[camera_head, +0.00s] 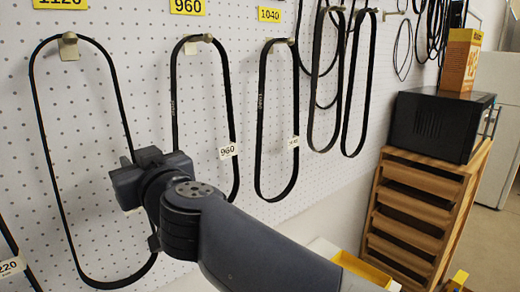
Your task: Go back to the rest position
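My dark grey gripper (126,180) is at the lower middle left, at the end of my arm (250,245), which reaches in from the bottom right. The gripper is in front of the white pegboard (215,85) and overlaps the right side of a large black belt (38,110) in the picture. I cannot tell whether it touches that belt. Its fingers are not clear enough to show whether they are open or shut. A belt tagged 960 (173,110) hangs from a hook just right of the gripper.
More black belts (262,110) hang from hooks further right, below yellow number labels (188,6). A black microwave-like box (430,125) with an orange carton (460,62) on it stands on a wooden slatted rack (420,205). Floor (495,245) shows at the lower right.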

